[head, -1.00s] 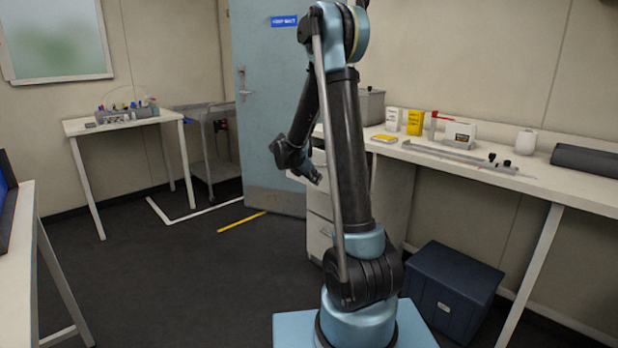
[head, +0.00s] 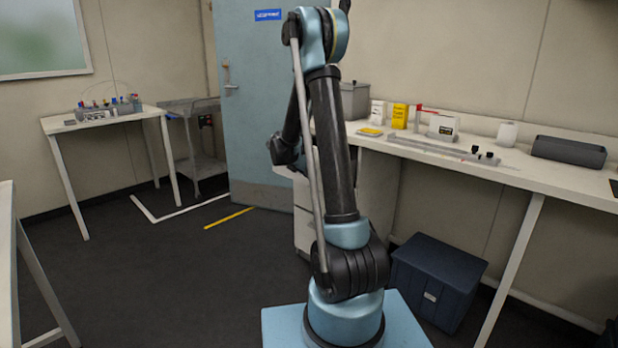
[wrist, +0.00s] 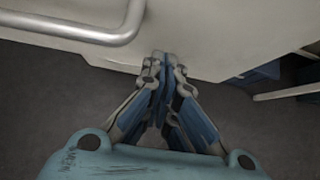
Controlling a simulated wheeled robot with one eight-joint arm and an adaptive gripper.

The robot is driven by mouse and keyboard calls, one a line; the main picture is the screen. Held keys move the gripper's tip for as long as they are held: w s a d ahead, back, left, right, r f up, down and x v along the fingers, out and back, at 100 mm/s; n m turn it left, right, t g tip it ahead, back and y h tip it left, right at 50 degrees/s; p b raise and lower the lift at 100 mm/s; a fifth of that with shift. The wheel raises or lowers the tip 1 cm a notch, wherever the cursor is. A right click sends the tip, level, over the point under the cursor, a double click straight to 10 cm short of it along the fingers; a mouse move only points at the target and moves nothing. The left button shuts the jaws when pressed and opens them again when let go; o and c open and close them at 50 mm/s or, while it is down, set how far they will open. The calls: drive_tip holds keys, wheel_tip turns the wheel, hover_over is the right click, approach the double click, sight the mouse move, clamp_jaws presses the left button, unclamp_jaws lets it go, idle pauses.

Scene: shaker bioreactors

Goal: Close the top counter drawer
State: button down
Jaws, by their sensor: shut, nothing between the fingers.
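The counter drawer unit (head: 304,222) is white and stands under the left end of the counter, partly hidden behind my arm. Its top drawer (head: 285,172) seems to jut out to the left of the unit; how far is hard to tell. In the wrist view a pale panel (wrist: 215,35), seemingly the drawer front, fills the top, with a grey bar handle (wrist: 100,38) at upper left. My gripper (wrist: 160,62) is shut and empty. Its tips are at the panel's lower edge, right of the handle; contact cannot be told. In the head view my arm hides the fingers.
The counter (head: 480,172) along the right wall carries boxes, a caliper-like tool and a dark tray (head: 568,150). A dark blue bin (head: 437,282) stands under it. A blue door (head: 245,110) is behind. A side table (head: 95,120) and cart stand at left. The middle floor is open.

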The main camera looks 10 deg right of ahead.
drive_tip(key=w+d, duration=0.3)
drive_tip(key=d, duration=0.1)
drive_tip(key=w+d, duration=0.2)
drive_tip(key=d, duration=0.2)
drive_tip(key=w+d, duration=0.3)
drive_tip(key=d, duration=0.2)
drive_tip(key=shift+w, duration=0.3)
drive_tip(key=shift+w+d, duration=0.3)
drive_tip(key=shift+d, duration=0.05)
